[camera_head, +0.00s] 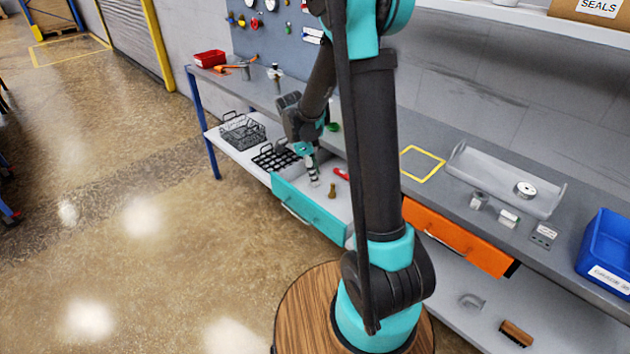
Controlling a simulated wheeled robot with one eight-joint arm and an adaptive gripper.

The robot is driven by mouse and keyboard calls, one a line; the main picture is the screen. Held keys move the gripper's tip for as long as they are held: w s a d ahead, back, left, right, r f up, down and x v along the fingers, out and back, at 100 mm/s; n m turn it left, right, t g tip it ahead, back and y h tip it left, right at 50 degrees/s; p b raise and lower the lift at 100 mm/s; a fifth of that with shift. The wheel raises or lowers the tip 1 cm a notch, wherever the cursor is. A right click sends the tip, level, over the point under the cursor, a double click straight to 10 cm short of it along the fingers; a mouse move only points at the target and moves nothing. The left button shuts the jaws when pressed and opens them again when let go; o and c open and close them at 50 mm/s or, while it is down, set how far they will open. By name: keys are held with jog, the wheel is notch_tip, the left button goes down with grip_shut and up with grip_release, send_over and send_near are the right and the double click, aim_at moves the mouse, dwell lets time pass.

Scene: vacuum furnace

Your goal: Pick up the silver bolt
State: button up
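My gripper (312,170) points down into the open teal drawer (308,209) under the workbench. A small pale, silvery shape (315,183) shows right at its fingertips. It may be the silver bolt, but it is too small to tell it from the fingertips. I cannot tell whether the fingers are open or shut on it. A small brass-coloured piece (332,191) stands in the drawer to the right of the gripper. A red item (341,174) lies behind that piece.
A black wire basket (242,133) and a black grid rack (275,156) are on the lower shelf, left of the drawer. An orange drawer (458,239) is open at right. A grey tray (507,183) and a blue bin (606,250) stand on the bench. The floor at left is clear.

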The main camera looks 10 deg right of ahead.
jog(key=shift+f, duration=0.1)
grip_shut()
dwell(0.5)
